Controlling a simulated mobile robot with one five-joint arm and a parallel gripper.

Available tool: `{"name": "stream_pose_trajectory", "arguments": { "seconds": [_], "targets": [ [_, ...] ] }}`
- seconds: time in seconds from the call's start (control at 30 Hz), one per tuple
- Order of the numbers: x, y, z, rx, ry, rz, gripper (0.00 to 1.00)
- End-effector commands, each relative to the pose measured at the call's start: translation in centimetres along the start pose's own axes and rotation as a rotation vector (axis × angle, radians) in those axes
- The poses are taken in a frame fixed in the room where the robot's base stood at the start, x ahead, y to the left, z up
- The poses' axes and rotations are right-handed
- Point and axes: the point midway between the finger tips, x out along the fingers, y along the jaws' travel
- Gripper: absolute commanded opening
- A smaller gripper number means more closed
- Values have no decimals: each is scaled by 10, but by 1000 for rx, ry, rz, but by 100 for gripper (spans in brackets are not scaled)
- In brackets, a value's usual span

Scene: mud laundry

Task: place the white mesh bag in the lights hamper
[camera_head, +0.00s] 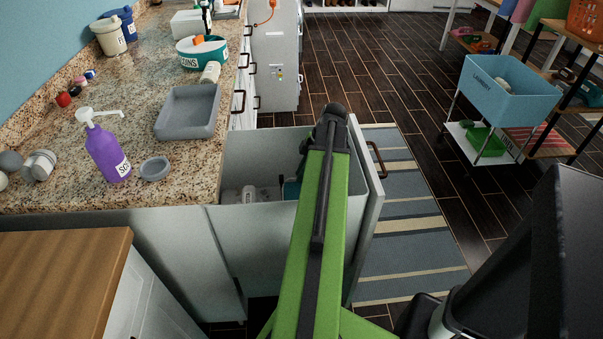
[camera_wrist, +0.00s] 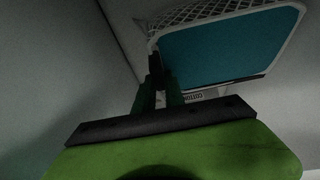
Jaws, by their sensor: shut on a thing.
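A white mesh-edged thing with a teal face, which I take for the white mesh bag (camera_wrist: 232,45), is tilted in the upper right of the wrist view. My gripper (camera_wrist: 158,72) is shut on its left edge. In the head view, my arm reaches down over an open, deep pull-out drawer (camera_head: 262,150). A bit of teal (camera_head: 291,188) shows beside the arm inside it; the gripper's tips are hidden there. A small label with dark lettering (camera_wrist: 192,97) shows below the bag in the wrist view. I see no hamper that I can read as lights.
A white item (camera_head: 249,195) lies in the drawer. The speckled counter (camera_head: 60,160) holds a purple soap bottle (camera_head: 106,150), a grey tray (camera_head: 188,112) and a teal bowl (camera_head: 203,52). A blue laundry bin (camera_head: 505,88) stands on the right. A striped rug (camera_head: 410,235) lies beside the drawer.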

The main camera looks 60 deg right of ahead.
Motion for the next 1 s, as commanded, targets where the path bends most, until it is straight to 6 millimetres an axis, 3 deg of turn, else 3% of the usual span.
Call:
{"name": "stream_pose_trajectory", "arguments": {
  "seconds": [0.03,0.07,0.2,0.67,0.77,1.0],
  "targets": [
    [0,0,0,0,0,0,0],
    [0,0,0,0,0,0,17],
    [0,0,0,0,0,0,35],
    [-10,0,-5,-1,0,0,36],
    [-25,0,-8,0,0,0,36],
    [-82,1,-10,0,0,0,36]
  ]
}}
